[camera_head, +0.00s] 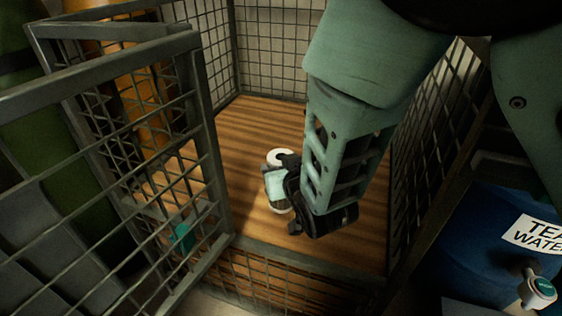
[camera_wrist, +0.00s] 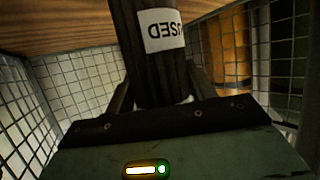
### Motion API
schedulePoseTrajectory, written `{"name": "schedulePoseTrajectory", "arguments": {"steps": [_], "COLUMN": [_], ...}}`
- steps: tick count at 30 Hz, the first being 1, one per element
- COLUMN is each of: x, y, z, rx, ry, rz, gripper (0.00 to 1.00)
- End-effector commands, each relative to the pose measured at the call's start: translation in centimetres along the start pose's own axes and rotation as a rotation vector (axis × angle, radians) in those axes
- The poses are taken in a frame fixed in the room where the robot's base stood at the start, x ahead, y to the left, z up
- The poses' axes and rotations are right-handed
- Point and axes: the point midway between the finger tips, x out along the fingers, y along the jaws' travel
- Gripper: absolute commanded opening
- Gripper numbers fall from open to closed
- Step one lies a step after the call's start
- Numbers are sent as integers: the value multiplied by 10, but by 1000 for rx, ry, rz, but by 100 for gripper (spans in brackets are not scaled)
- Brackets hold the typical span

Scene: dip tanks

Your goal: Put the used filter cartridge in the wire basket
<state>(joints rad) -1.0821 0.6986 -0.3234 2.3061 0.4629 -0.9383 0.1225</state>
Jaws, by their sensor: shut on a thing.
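The used filter cartridge (camera_wrist: 152,70) is a dark ribbed cylinder with a white label reading USED, upside down in the wrist view. Its white end (camera_head: 278,157) shows beside my gripper (camera_head: 277,185) in the head view. My gripper is shut on the cartridge, with a finger on each side of it in the wrist view. The wire basket (camera_head: 270,104) looks like the mesh-walled enclosure with a striped wooden floor. My gripper and the cartridge are over that floor, near its open front. I cannot tell whether the cartridge touches the floor.
A mesh door (camera_head: 215,165) stands swung open at the left. A low mesh sill (camera_head: 290,262) crosses the front, and a mesh wall (camera_head: 432,135) rises close to my arm's right. A blue container (camera_head: 465,250) with a tap stands at lower right. The floor behind my gripper is clear.

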Motion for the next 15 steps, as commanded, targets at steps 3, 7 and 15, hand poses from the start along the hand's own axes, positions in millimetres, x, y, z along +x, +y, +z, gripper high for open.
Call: {"name": "schedulePoseTrajectory", "arguments": {"steps": [3,7,15], "x": [5,12,14], "y": [0,0,0], "z": [11,30,32], "rx": [-1,-1,1], "ry": [1,0,3], "rz": [0,1,0], "gripper": [23,23,23]}}
